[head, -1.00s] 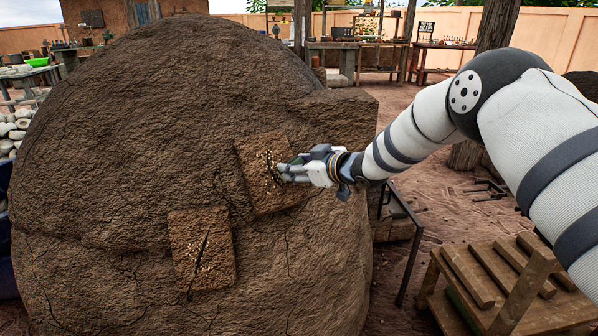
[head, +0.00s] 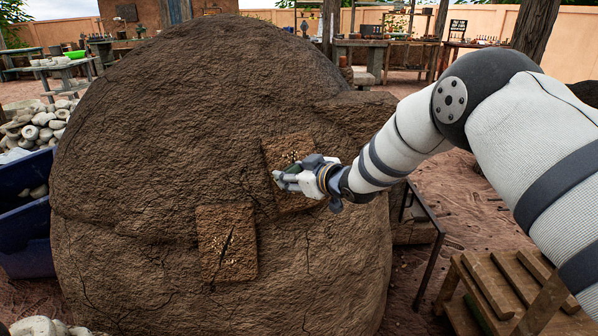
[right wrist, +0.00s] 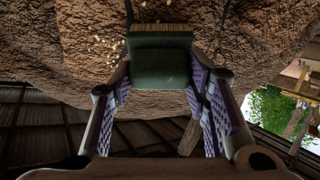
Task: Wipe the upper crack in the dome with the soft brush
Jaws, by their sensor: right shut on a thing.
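The large brown mud dome (head: 170,130) fills the middle of the head view. Its upper patch (head: 290,146) is a raised rectangle with pale crumbs; my gripper covers much of it and hides the upper crack. A lower patch (head: 215,222) shows a dark slanting crack (head: 226,243) with crumbs beside it. I cannot tell whether the bristles touch. My left gripper is not in view.
A blue bin (head: 25,225) and a heap of pale stones (head: 38,127) stand left of the dome. A slatted wooden stand (head: 510,290) is at the lower right. Work tables (head: 385,55) are at the back. Bare ground lies right of the dome.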

